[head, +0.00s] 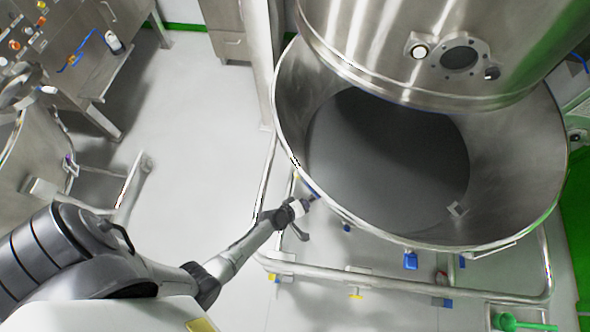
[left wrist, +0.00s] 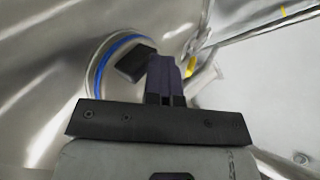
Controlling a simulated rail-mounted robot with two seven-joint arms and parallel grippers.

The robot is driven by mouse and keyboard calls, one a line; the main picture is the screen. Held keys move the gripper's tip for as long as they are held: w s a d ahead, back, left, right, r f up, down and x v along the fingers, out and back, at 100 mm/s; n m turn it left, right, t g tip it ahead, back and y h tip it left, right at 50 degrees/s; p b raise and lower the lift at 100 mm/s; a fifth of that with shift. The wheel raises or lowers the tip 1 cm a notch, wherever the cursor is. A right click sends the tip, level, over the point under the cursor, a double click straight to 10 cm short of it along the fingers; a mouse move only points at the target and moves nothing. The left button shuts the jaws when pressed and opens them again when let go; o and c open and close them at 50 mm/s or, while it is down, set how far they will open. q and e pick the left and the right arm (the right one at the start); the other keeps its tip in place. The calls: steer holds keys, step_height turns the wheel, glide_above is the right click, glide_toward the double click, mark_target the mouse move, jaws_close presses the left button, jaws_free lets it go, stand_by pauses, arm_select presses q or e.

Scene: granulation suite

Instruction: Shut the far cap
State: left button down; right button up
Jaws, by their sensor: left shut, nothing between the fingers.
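My left gripper (head: 308,201) is at the outside of the large steel bowl's near-left wall, just below the rim, in the head view. Its dark fingers (left wrist: 165,78) are shut together and empty in the left wrist view. Just left of the fingertips, a round steel fitting with a blue ring (left wrist: 97,72) sits on the vessel wall, with a dark block (left wrist: 135,62) at its face. I cannot tell whether this is the far cap, whether it is shut, or whether the fingers touch it. The head view shows only a bit of blue (head: 315,190) there. My right gripper is out of view.
The open steel bowl (head: 286,105) stands in a tubular frame (head: 330,276) under a steel column (head: 400,55). A blue fitting (head: 410,261) hangs under its near rim. A steel bench (head: 85,75) stands at upper left.

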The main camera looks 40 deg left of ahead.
arm_select(q)
steer(key=s+r+p, duration=0.1)
steer(key=s+r, duration=0.4)
steer(key=s, duration=0.6)
steer(key=shift+s+a+p, duration=0.15)
steer(key=shift+s+p, duration=0.15)
steer(key=shift+p, duration=0.05)
